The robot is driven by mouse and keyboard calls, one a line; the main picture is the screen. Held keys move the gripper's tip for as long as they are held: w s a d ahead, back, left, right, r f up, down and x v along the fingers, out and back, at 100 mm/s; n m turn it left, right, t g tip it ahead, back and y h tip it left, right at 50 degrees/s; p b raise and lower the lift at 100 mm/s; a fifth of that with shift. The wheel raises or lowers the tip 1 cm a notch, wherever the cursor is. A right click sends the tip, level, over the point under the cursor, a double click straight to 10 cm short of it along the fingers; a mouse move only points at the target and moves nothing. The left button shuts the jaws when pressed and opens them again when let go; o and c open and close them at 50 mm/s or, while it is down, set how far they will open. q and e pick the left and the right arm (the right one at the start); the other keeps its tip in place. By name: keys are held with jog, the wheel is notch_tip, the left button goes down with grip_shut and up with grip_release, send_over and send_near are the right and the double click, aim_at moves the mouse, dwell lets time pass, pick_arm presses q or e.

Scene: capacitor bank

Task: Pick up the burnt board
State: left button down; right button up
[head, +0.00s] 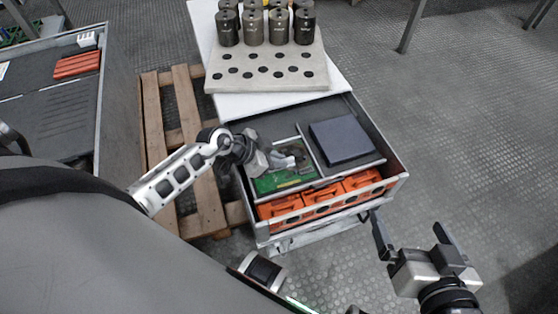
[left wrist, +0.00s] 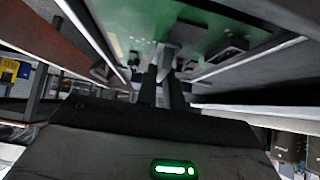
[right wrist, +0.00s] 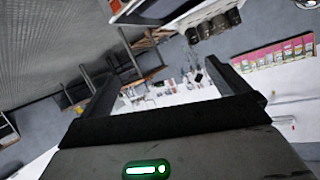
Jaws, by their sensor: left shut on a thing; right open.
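A green circuit board (head: 285,180) with grey components lies in the left part of the open drawer's upper tray; I cannot make out burn marks. My left gripper (head: 274,160) reaches over it from the left and covers part of it. In the left wrist view the fingers (left wrist: 162,80) are close together on a raised grey part of the board (left wrist: 140,30), whose green face fills the top. I cannot tell whether the board is lifted off the tray. My right gripper (head: 408,224) is open and empty, right of the drawer; its spread fingers also show in the right wrist view (right wrist: 155,85).
The drawer (head: 398,178) holds a dark flat box (head: 341,139) right of the board and several orange cases (head: 322,197) along its front. Behind stands a perforated block (head: 265,75) with dark cylinders. A wooden pallet (head: 155,110) lies left.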

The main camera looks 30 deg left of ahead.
aim_at(289, 173)
pick_arm(q)
jog(key=shift+r, duration=0.4)
jog(key=r+p, duration=0.3)
jog(key=shift+d+r, duration=0.25)
jog(key=shift+r, duration=0.05)
jog(key=d+r+p, duration=0.7)
jog(key=d+r, duration=0.1)
jog(key=d, duration=0.5)
jog(key=shift+s+d+r, duration=0.2)
jog(key=shift+s+r, duration=0.1)
jog(key=shift+s, duration=0.15)
pick_arm(e)
jog(key=s+d+r+h, duration=0.1)
jog(key=d+r+h, duration=0.1)
jog(key=r, duration=0.3)
jog(key=shift+s+d+r+m+g, duration=0.15)
jog(key=shift+s+d+m+g, duration=0.2)
jog(key=shift+d, duration=0.45)
